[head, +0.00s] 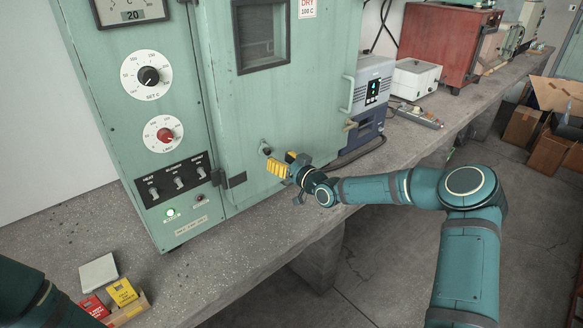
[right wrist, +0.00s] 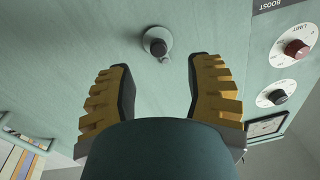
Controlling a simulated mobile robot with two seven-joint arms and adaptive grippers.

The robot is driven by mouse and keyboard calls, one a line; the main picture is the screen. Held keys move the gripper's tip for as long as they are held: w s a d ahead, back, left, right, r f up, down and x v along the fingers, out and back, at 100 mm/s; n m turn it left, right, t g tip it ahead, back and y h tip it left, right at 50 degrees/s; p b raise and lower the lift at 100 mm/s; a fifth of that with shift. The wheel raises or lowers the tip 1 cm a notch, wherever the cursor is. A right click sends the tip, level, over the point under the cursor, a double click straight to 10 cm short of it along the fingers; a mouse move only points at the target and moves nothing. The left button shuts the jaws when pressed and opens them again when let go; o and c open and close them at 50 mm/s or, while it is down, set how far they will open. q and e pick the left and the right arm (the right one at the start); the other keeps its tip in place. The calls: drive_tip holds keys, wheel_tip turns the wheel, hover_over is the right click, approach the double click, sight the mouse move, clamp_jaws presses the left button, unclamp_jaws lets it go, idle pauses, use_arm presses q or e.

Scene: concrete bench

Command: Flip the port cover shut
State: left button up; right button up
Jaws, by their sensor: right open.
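The port (head: 267,151) is a small dark round opening low on the green oven door. In the right wrist view the port (right wrist: 158,41) shows a pale ring around a dark centre. A small grey piece (right wrist: 165,60) sits beside it, perhaps the cover's hinge or tab; the cover's exact position I cannot tell. My right gripper (head: 282,164) is open and empty, its yellow ribbed fingers pointing at the door just by the port. In the right wrist view the fingers (right wrist: 160,68) stand either side of the port, apart from it. My left gripper is out of view.
The oven's control panel (head: 163,190) with dials and switches is left of the door. A door handle (head: 348,94) and a blue-grey instrument (head: 373,95) stand to the right. Small boxes (head: 122,291) lie at the bench's near left. The bench edge runs under my right arm.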

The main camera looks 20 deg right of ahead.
drive_tip(key=shift+v, duration=2.55)
